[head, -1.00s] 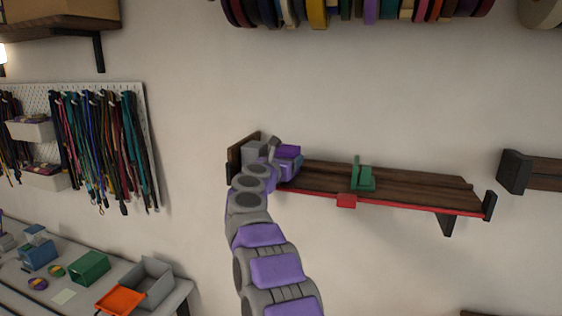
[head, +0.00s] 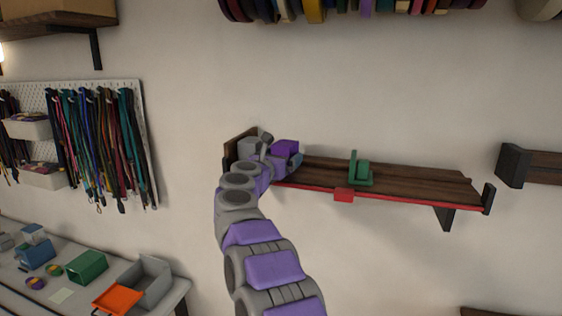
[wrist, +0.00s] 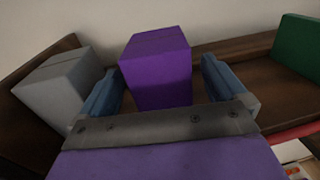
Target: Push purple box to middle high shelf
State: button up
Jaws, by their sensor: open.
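The purple box (wrist: 156,70) stands on the wooden shelf (head: 410,184) near its left end. In the wrist view it sits between the two blue fingers of my gripper (wrist: 160,85), which is open. The left finger is close to the box's left side; a gap shows between the box and the right finger. In the head view the purple box (head: 285,147) shows just beyond my gripper (head: 280,157), and my arm hides part of the shelf's left end.
A grey box (wrist: 62,88) is just left of my gripper. A green holder (head: 360,170) stands mid-shelf, with a red block (head: 344,195) on the red front edge below it. The shelf's right part is clear. A workbench (head: 60,285) is lower left.

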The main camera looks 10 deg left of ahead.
jog(key=b+v, duration=0.3)
jog(key=v, duration=1.1)
jog(key=shift+a+f+b, duration=0.15)
jog(key=shift+a+b, duration=0.25)
jog(key=shift+a, duration=0.05)
jog(key=shift+s, duration=0.15)
